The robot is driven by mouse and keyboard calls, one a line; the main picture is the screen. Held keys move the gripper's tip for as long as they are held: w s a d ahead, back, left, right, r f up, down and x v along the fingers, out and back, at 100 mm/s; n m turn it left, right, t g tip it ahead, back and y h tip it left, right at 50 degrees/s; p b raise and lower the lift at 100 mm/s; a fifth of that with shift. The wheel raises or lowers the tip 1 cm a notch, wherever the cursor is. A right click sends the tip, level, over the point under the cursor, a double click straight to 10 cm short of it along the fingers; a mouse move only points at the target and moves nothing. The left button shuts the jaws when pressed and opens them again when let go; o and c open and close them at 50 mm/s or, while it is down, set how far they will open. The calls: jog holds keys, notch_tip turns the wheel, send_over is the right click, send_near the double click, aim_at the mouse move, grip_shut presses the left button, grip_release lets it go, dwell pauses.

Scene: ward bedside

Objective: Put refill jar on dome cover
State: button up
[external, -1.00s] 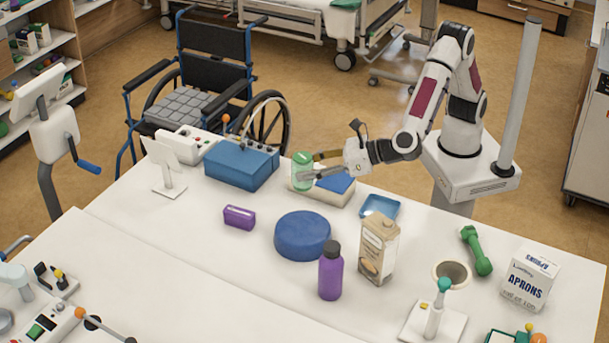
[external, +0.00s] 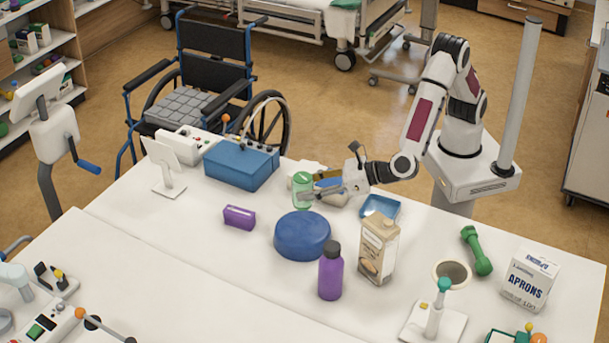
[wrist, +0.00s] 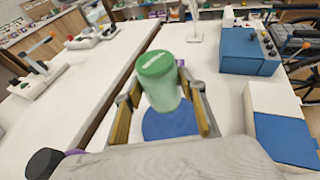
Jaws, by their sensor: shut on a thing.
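The refill jar (external: 302,188) is a pale green translucent jar with a green lid. My gripper (external: 317,192) is shut on it and holds it upright near the back of the dome cover. In the wrist view the jar (wrist: 160,82) stands between the two fingers of my gripper (wrist: 163,108). The dome cover (external: 302,236) is a round, dark blue, low piece on the white table. In the wrist view the dome cover (wrist: 170,122) shows below and behind the jar. The gap between jar and dome cover is hard to judge.
A purple box (external: 239,217) lies left of the dome cover. A purple bottle (external: 330,272) and a carton (external: 378,250) stand close at its front right. A blue tray (external: 381,208) and a blue machine (external: 241,165) are farther back. The table front left is clear.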

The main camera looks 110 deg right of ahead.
jog(key=shift+f, duration=2.2)
jog(key=shift+f, duration=1.85)
jog(key=shift+f, duration=0.1)
jog(key=o, duration=1.3)
jog(key=shift+f, duration=0.1)
jog(key=shift+s+r, duration=0.1)
jog(key=shift+r, duration=0.1)
jog(key=v, duration=1.2)
